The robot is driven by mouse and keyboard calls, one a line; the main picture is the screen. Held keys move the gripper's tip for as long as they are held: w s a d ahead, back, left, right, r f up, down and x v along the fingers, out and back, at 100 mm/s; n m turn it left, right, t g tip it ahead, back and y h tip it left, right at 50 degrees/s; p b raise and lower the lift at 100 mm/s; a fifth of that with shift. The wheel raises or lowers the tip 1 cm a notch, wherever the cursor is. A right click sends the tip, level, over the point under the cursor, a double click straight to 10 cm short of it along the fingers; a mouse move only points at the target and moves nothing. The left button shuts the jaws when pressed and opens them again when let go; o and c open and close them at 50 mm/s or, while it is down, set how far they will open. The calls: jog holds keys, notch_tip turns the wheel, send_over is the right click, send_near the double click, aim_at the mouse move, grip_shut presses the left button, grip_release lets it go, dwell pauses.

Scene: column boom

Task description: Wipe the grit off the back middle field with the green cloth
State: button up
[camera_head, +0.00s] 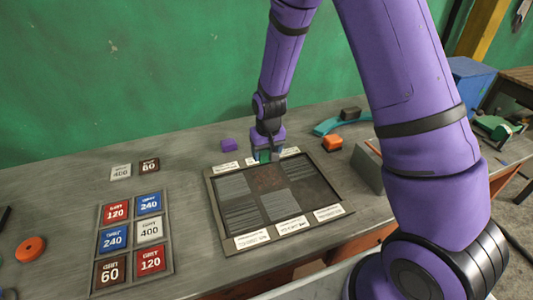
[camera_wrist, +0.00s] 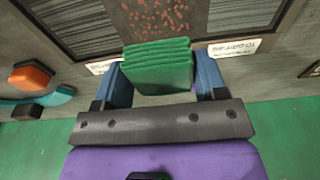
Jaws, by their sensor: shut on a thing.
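The framed panel (camera_head: 214,208) lies on the bench with several fields in two rows. The back middle field (camera_head: 266,178) carries reddish-brown grit, also seen at the top of the wrist view (camera_wrist: 155,14). My gripper (camera_head: 265,152) is at the panel's back edge, just behind that field. It is shut on the green cloth (camera_wrist: 158,66), a folded stack between the blue fingers. In the head view only a small part of the cloth (camera_head: 265,157) shows. I cannot tell whether it touches the panel. The gripper hides the label behind the field.
A rack of grit tiles (camera_head: 132,240) lies left, with loose tiles (camera_head: 121,172) behind it. A purple block (camera_head: 228,144) and an orange block (camera_head: 331,143) flank the panel's back. A grey box (camera_head: 369,172) stands right. The green wall (camera_head: 120,70) rises behind the bench.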

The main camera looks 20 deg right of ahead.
aim_at(271, 175)
dwell(0.3)
jog(key=shift+f, duration=3.75)
jog(key=shift+f, duration=0.65)
jog(key=shift+a+r, duration=0.1)
jog(key=shift+a, duration=0.85)
jog(key=shift+d, duration=1.9)
